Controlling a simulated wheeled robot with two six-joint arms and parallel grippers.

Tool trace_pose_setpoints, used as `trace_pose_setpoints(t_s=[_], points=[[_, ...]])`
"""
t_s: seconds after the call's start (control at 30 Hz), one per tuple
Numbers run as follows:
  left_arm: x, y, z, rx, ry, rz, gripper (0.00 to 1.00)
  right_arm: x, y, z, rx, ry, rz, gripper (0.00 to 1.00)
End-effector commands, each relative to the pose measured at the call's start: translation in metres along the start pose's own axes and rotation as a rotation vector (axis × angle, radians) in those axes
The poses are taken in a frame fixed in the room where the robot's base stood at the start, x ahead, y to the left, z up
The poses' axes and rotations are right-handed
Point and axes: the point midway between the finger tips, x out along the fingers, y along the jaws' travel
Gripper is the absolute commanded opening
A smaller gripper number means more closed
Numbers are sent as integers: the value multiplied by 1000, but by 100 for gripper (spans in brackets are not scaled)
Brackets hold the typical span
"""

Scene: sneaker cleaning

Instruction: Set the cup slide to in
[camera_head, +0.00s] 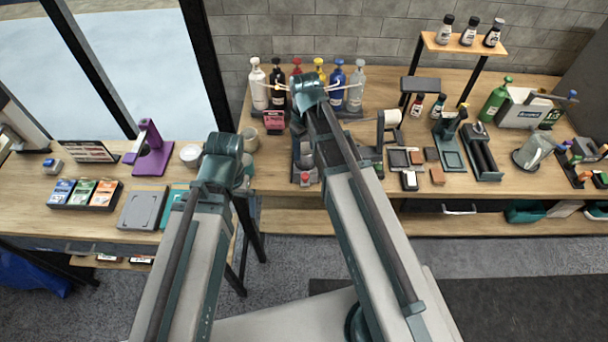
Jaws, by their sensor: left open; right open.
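No part can be clearly made out as the cup slide. A dark device with a red knob (305,177) stands at the front of the back bench, just left of my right arm, which partly covers it. A grey rounded part shows in it; I cannot tell whether this is a cup or whether a slide is in or out. My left arm rises to a teal joint in front of the left bench. My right arm reaches over the back bench to a teal joint before the bottles. Both grippers are hidden behind my own arms.
Beige cups (249,139) stand left of the device. A row of pump bottles (337,86) stands behind it. A white roll on a holder (391,118) and small blocks (431,154) lie to the right. The left bench holds a purple stand (151,158) and a grey pad (141,210).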

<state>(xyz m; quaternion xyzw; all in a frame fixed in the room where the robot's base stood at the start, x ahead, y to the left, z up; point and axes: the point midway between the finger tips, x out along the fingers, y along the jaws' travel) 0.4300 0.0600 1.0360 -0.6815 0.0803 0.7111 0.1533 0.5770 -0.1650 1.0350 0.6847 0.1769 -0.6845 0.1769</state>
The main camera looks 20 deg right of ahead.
Motion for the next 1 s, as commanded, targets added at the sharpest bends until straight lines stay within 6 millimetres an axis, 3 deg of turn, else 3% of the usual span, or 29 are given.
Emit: trace_pose_setpoints(t_s=[0.8, 1.0], points=[[114, 11, -7, -2, 0, 0, 100, 115, 0, 0, 0, 0, 0, 64], [128, 12, -7, -2, 0, 0, 100, 129, 0, 0, 0, 0, 0, 64]])
